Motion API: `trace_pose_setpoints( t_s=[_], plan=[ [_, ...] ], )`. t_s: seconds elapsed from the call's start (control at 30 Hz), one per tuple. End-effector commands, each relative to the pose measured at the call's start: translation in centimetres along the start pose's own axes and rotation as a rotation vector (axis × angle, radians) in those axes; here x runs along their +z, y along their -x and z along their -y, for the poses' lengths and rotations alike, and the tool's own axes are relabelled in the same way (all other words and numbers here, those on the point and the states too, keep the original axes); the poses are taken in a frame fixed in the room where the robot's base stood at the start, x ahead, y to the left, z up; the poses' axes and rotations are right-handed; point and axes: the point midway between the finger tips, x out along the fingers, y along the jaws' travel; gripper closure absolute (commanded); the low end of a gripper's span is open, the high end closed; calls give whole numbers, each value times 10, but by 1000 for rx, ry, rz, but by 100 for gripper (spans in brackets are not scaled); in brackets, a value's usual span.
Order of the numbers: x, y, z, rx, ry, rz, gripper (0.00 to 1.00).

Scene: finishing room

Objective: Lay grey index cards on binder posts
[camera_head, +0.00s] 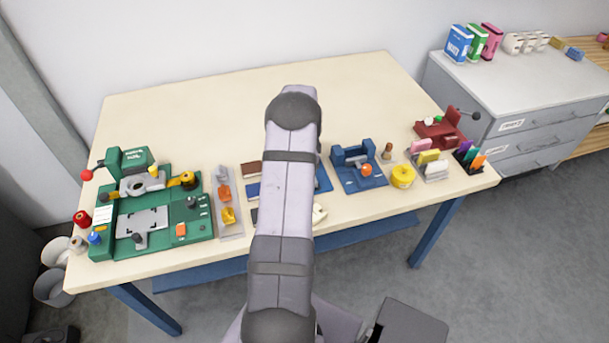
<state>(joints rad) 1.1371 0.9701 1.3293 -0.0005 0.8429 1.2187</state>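My own arm stands across the middle of the picture, and my gripper is hidden behind it. I cannot make out any grey index cards for certain. A small rack (436,177) on the right of the table holds pink, yellow and whitish cards. I cannot clearly identify the binder posts. A blue device (368,182) with an orange knob stands right of my arm. Flat brown (249,168) and blue (252,190) pieces show at the arm's left edge, partly covered by it. A small whitish object (319,214) shows at the arm's right edge.
A green machine (166,220) fills the table's left end, beside a tray (229,229) of orange and yellow parts. A yellow roll (402,177), a red device (437,132) and a dark holder (466,158) stand at the right. The back of the table (200,110) is clear.

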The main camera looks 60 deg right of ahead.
Motion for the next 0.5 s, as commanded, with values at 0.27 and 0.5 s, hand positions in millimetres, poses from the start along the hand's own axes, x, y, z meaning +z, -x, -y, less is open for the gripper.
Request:
trace_pose_setpoints(
  t_s=[0.27, 0.5],
  plan=[
    [0, -6, 0, 0, 0, 0, 78],
    [0, -6, 0, 0, 0, 0, 51]
  ],
)
